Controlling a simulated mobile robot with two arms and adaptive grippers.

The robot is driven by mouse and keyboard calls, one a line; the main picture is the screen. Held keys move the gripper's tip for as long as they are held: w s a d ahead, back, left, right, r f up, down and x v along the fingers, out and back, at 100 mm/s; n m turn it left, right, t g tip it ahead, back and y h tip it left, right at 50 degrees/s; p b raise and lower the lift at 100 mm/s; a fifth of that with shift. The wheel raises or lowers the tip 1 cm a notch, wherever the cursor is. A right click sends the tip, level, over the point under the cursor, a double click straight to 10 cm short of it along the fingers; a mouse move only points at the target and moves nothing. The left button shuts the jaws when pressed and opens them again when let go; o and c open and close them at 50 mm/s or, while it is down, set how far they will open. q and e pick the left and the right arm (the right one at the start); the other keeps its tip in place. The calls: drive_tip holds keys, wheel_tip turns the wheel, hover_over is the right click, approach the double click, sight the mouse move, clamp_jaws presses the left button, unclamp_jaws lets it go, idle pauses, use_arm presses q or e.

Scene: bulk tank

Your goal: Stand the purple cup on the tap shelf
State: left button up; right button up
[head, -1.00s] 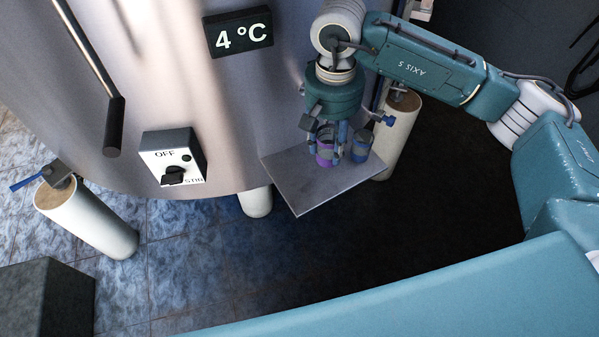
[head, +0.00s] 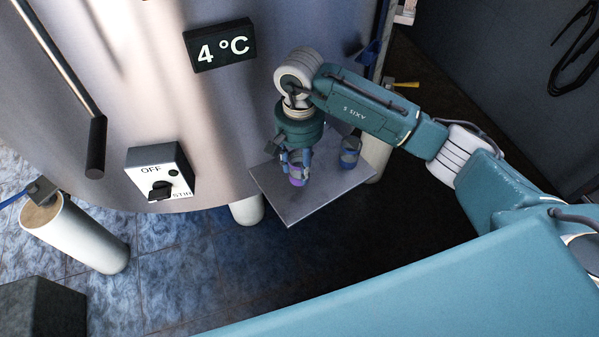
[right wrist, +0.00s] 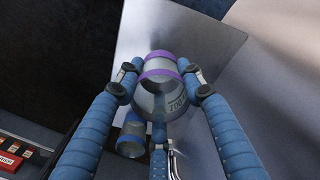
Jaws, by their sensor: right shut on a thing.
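The purple cup (head: 297,181), grey with purple bands, is held in my right gripper (head: 295,163). In the right wrist view the fingers of my right gripper (right wrist: 160,75) close around the purple cup (right wrist: 157,68) from both sides. The cup is over the left-middle part of the tap shelf (head: 298,212), a flat grey plate by the tank; the plate also shows in the right wrist view (right wrist: 190,35). I cannot tell whether the cup's base touches it. My left gripper is not in view.
A blue-banded cup (head: 350,153) stands on the shelf's right part, apart from the purple cup. The tank (head: 90,150) rises behind, with a stirrer switch box (head: 160,172) and temperature display (head: 220,45). The shelf's front part is bare.

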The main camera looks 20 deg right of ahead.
sight(299, 177)
drive_tip(key=shift+f, duration=0.35)
wheel_tip(299, 177, down, 3)
drive_tip(key=shift+f+p, duration=0.2)
drive_tip(key=shift+p, duration=0.25)
drive_tip(key=shift+f, duration=0.25)
drive_tip(key=shift+f+b, duration=0.2)
drive_tip(key=shift+b, duration=0.1)
drive_tip(key=o, duration=1)
drive_tip(key=shift+r, duration=0.1)
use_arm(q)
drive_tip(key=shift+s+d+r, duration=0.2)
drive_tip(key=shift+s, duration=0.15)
